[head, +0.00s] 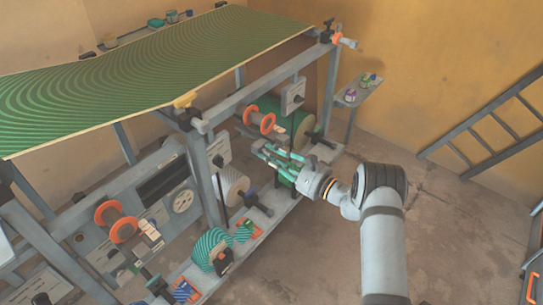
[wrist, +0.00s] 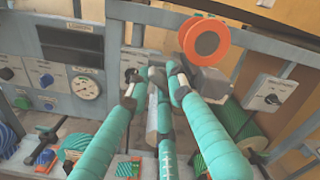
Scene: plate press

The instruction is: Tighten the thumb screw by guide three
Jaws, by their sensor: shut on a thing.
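My gripper (head: 268,155) has teal fingers and reaches left into the press frame, just below an orange-flanged roller (head: 260,122). In the wrist view my gripper (wrist: 154,76) has its dark fingertips close together around a small part, mostly hidden between them. I take this part to be the thumb screw, but its label and guide number cannot be read. A grey block (wrist: 212,82) sits right beside the fingertips, below the roller's orange disc (wrist: 205,42). The fingers hide much of the guide.
A dial gauge (wrist: 86,88) and knobs sit on the panel to the left. A switch box (wrist: 270,92) and a green drum (wrist: 240,122) are at the right. A green striped sheet (head: 150,75) covers the press top. Open floor (head: 460,220) lies to the right.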

